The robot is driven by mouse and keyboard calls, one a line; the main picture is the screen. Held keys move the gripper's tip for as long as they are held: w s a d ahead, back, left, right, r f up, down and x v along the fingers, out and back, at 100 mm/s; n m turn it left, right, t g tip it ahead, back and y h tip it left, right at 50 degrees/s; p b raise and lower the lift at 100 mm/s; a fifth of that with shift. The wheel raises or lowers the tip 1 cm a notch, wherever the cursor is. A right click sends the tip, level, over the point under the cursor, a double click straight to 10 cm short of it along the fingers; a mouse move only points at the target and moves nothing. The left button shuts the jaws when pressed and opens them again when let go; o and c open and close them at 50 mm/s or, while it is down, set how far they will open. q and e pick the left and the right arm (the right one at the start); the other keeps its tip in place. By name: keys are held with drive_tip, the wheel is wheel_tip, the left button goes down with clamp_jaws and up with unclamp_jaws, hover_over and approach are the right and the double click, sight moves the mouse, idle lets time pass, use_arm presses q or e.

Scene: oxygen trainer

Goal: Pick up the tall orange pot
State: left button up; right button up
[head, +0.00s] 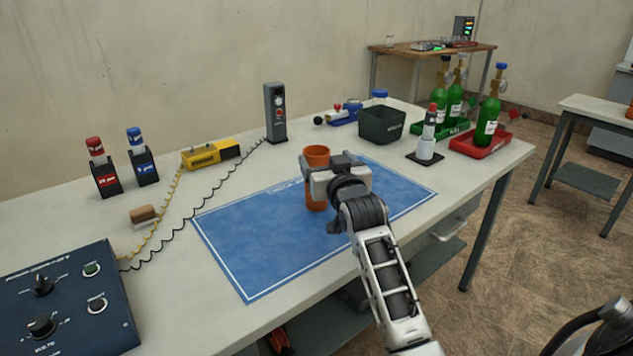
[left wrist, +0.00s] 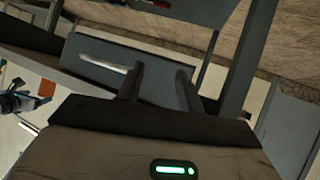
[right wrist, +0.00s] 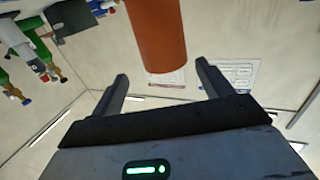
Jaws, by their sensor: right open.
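The tall orange pot (head: 315,198) stands upright on the blue mat (head: 260,235) on the table. My right gripper (head: 328,162) is at the pot's near side in the head view, with its fingers spread towards it. In the right wrist view the pot (right wrist: 160,35) shows beyond the gap between the two fingers (right wrist: 163,82). The right jaws are open, and part of the pot is hidden behind the gripper in the head view. My left gripper (left wrist: 160,75) shows only in the left wrist view, its fingers apart with nothing between them.
A grey device (head: 275,113) and yellow tool (head: 208,155) stand behind the mat. A control box (head: 65,305) is front left.

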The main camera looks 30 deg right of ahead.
drive_tip(key=shift+a+x, duration=0.2)
drive_tip(key=shift+x, duration=1.1)
drive_tip(key=shift+a+x, duration=0.2)
drive_tip(key=shift+x, duration=1.15)
drive_tip(key=shift+w+f, duration=0.1)
drive_tip(key=shift+f, duration=0.05)
drive_tip(key=c, duration=1.3)
